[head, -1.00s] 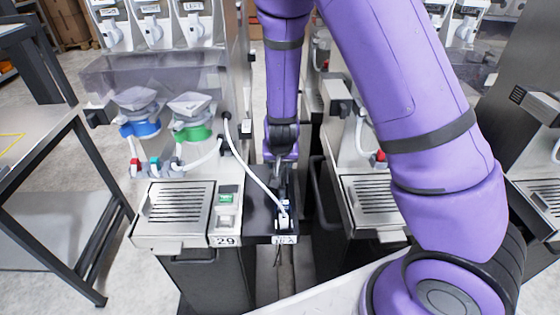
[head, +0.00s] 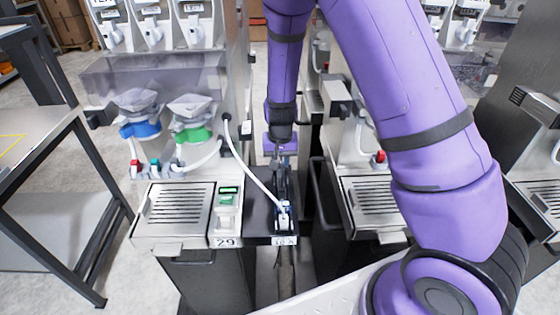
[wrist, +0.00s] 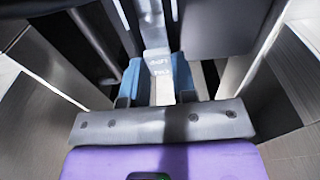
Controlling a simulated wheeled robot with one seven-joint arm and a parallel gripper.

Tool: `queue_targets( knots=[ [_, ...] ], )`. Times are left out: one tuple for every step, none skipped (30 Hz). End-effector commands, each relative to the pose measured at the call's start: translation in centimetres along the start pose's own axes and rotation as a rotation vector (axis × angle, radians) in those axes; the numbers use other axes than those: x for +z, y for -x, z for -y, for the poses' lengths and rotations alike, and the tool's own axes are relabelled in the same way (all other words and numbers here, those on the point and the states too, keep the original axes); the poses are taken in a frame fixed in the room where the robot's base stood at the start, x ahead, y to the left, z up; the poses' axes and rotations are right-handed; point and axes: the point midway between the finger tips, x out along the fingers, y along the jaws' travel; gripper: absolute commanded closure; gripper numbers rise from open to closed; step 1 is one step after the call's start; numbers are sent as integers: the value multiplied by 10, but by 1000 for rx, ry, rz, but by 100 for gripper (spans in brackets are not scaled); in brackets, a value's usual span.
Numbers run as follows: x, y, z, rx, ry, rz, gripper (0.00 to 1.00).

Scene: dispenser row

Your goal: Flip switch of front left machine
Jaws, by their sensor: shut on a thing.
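The front left machine (head: 170,250) stands left of my arm, with a "29" label. Its small panel (head: 226,222) has a lit green display and a pale part below it; I cannot make out a separate switch. My gripper (head: 283,212) is over the dark shelf beside the panel, above a small "TEA" label. In the wrist view my gripper (wrist: 158,88) has blue fingertips shut on a pale lettered piece (wrist: 160,65). The exact contact is partly hidden by the fingers.
A slotted drip tray (head: 173,205) is left of the panel. Blue (head: 140,130) and green (head: 192,134) funnels hang above. Another machine (head: 375,205) stands to the right, across a narrow gap. A metal table (head: 35,150) is at the far left.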

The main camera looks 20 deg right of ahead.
Motion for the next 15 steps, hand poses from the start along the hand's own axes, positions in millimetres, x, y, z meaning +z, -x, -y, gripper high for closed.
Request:
queue_targets(
  knots=[
    [0, 0, 0, 0, 0, 7, 98],
    [0, 0, 0, 1, 0, 9, 98],
    [0, 0, 0, 1, 0, 11, 98],
    [0, 0, 0, 1, 0, 12, 98],
    [0, 0, 0, 1, 0, 12, 98],
    [0, 0, 0, 1, 0, 11, 98],
    [0, 0, 0, 1, 0, 11, 98],
    [0, 0, 0, 1, 0, 11, 98],
    [0, 0, 0, 1, 0, 11, 98],
    [0, 0, 0, 1, 0, 11, 98],
    [0, 0, 0, 1, 0, 10, 70],
    [0, 0, 0, 1, 0, 10, 61],
    [0, 0, 0, 1, 0, 10, 54],
    [0, 0, 0, 1, 0, 10, 49],
    [0, 0, 0, 0, 0, 10, 49]
  ],
)
